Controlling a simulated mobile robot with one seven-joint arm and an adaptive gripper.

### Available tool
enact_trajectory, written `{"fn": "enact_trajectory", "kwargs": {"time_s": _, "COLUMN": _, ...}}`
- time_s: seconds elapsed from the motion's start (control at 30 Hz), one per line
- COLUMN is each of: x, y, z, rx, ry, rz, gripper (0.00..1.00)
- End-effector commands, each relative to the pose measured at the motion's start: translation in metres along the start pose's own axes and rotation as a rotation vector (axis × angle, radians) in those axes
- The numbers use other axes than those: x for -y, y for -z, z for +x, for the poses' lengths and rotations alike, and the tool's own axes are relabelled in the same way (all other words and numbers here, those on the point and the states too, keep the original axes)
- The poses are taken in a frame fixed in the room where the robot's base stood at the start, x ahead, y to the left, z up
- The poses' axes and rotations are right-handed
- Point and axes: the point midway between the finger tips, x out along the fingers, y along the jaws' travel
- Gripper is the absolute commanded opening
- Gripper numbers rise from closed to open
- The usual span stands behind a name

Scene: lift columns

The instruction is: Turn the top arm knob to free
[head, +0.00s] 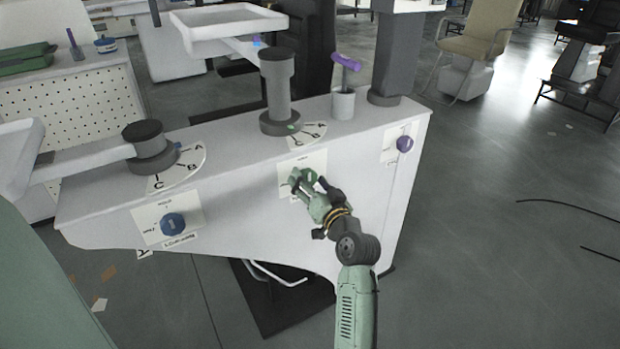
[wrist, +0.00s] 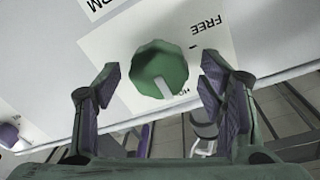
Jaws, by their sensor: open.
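A green faceted knob (head: 309,175) sits on a white label plate in the middle of the front face of the light-grey console (head: 240,200). In the wrist view the knob (wrist: 158,70) has a white pointer mark aimed at a partly hidden word starting "HO". The word "FREE" stands beside it on the plate (wrist: 205,45), and letters ending in "RM" show upside down. My gripper (head: 306,181) is open at this knob. In the wrist view my gripper (wrist: 161,68) has one finger on each side of the knob, with visible gaps.
A blue knob (head: 173,224) is on the console's left and a purple knob (head: 405,144) on its right. Dark columns (head: 278,85) with A-B-C dials and a purple-handled tool (head: 346,62) stand on top. Open floor (head: 500,200) lies to the right.

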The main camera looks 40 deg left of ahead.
Motion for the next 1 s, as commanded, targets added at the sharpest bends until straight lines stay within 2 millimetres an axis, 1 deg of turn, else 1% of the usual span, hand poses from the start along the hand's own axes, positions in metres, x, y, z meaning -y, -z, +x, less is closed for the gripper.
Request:
{"fn": "enact_trajectory", "kwargs": {"time_s": 0.1, "x": 0.0, "y": -0.0001, "z": 0.003, "rx": 0.0, "ry": 0.0, "rz": 0.0, "gripper": 0.63}}
{"fn": "enact_trajectory", "kwargs": {"time_s": 0.3, "x": -0.0002, "y": -0.0002, "z": 0.0029, "rx": 0.0, "ry": -0.001, "rz": 0.0, "gripper": 0.63}}
{"fn": "enact_trajectory", "kwargs": {"time_s": 1.0, "x": -0.0006, "y": 0.0, "z": 0.0025, "rx": 0.0, "ry": -0.001, "rz": 0.0, "gripper": 0.17}}
